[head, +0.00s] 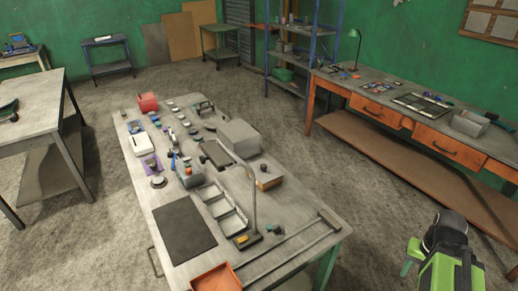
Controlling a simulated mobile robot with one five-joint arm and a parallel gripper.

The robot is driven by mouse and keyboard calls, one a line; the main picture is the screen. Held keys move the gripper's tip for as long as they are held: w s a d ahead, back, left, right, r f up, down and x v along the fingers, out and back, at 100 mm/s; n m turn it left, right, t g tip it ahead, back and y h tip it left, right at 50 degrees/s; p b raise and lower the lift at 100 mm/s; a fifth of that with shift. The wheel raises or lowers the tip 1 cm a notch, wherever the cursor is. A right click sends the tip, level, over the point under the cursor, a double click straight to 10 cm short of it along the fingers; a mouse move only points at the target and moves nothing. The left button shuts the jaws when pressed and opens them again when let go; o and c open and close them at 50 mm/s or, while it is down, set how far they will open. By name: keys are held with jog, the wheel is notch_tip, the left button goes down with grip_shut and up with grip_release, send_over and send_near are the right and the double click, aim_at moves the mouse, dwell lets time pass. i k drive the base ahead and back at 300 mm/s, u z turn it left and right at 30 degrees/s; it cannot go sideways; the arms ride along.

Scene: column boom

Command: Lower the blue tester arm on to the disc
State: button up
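A small blue upright piece (174,160), which may be the blue tester arm, stands on the near workbench (290,205), left of its middle. It is too small to tell its angle or whether it touches anything. A round grey disc-like piece (158,181) lies to its lower left, apart from it in the picture; I cannot tell whether this is the disc of the task. Part of my green and black arm shows at the bottom right, well away from the blue piece. My gripper cannot be made out.
On the workbench are a red box (147,102), a grey box (239,138), a tall bent lamp-like post (252,195), a dark mat (183,229) and an orange tray (216,279). An orange-drawered bench (440,148) stands right. Bare floor lies between the benches.

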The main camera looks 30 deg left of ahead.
aim_at(170, 154)
jog(key=z, duration=0.25)
jog(key=i, duration=4)
jog(key=u, duration=1.65)
jog(key=i, duration=0.9)
jog(key=k, duration=0.1)
jog(key=u, duration=2.8)
